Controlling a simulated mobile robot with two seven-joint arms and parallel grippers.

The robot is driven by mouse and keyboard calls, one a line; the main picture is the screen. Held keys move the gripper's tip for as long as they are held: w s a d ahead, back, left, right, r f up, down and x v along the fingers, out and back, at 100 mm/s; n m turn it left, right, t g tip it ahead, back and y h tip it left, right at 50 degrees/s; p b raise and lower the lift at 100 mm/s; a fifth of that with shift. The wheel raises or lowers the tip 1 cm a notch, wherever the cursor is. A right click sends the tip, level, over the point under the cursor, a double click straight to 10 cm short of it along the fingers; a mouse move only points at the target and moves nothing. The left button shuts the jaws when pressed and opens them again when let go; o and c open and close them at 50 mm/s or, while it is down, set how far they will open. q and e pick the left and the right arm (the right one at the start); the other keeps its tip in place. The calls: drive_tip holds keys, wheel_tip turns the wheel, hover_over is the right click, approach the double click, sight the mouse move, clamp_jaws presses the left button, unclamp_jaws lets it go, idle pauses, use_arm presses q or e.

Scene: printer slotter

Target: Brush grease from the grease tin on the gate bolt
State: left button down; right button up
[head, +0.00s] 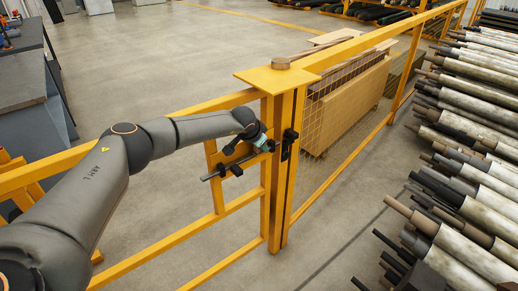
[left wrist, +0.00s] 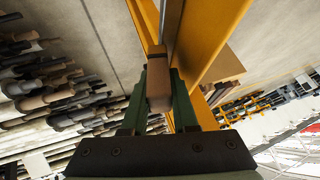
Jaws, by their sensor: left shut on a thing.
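The grease tin (head: 280,63) is a small round brownish tin on the yellow plate atop the gate post. The gate bolt (head: 225,172) is a grey rod lying roughly level in dark brackets on the yellow gate, left of the post. My left gripper (head: 270,145) is close to the post, beside the bolt's right end and below the tin. In the left wrist view its dark green fingers are shut on a brown handle (left wrist: 158,85), apparently the brush, pointing along a yellow bar. The brush tip is hard to make out, and I cannot tell whether it touches the bolt. My right gripper is not in view.
A black latch fitting (head: 288,145) is on the post. Yellow mesh fencing (head: 345,100) runs back right, with a wooden crate (head: 345,112) behind it. Racked rollers (head: 470,150) fill the right side. A grey bench (head: 22,80) stands left. The floor between is clear.

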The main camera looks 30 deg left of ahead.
sight(254, 150)
use_arm(q)
drive_tip(key=shift+s+a+r+p, duration=0.15)
drive_tip(key=shift+s+p, duration=0.15)
drive_tip(key=shift+p, duration=0.25)
drive_tip(key=shift+s+a+p, duration=0.15)
drive_tip(key=shift+s+p, duration=0.25)
drive_tip(key=shift+p, duration=0.05)
drive_tip(key=shift+s+a+p, duration=0.25)
drive_tip(key=shift+s+p, duration=0.4)
drive_tip(key=shift+s, duration=0.1)
drive_tip(key=shift+s+a+p, duration=0.2)
drive_tip(key=shift+s+p, duration=0.25)
drive_tip(key=shift+s+a+p, duration=0.2)
drive_tip(key=shift+s+p, duration=0.2)
drive_tip(key=shift+s, duration=0.05)
drive_tip(key=shift+s+a+f, duration=0.15)
drive_tip(key=shift+s+f, duration=0.15)
drive_tip(key=shift+s, duration=0.15)
wheel_tip(254, 150, up, 6)
drive_tip(key=p, duration=0.5)
